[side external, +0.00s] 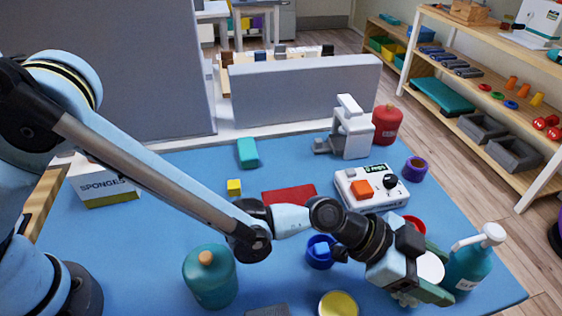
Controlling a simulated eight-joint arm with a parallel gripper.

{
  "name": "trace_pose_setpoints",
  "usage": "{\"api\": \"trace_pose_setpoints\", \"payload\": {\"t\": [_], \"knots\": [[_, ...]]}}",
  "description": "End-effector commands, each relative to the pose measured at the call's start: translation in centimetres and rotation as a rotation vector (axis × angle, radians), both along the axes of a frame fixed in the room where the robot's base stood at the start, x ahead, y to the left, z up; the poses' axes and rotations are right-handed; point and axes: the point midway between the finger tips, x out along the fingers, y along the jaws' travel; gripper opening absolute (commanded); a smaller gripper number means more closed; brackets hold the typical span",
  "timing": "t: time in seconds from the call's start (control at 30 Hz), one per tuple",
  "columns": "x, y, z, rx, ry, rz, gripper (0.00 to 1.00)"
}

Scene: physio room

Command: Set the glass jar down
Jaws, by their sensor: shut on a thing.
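My gripper (436,274) is at the lower right of the side view, above the blue table (145,235). Its two green fingers are shut on the glass jar, which shows mainly as a round white top (429,267) between them. The gripper hides most of the jar's body. I cannot tell whether its base touches the table.
A teal pump bottle (468,264) stands close to the right of my gripper. A red round thing (413,224) is behind it, a blue container (320,252) to the left, a yellow-topped tin (338,304) in front. A control box (371,188) stands farther back.

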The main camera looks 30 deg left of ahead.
Motion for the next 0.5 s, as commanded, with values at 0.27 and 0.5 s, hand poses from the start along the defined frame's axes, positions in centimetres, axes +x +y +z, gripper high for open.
{"api": "trace_pose_setpoints", "payload": {"t": [0.27, 0.5], "knots": [[0.00, 0.01, -0.26, 0.000, 0.000, 0.000, 0.81], [0.00, 0.01, -0.24, 0.000, 0.000, 0.000, 0.87]]}}
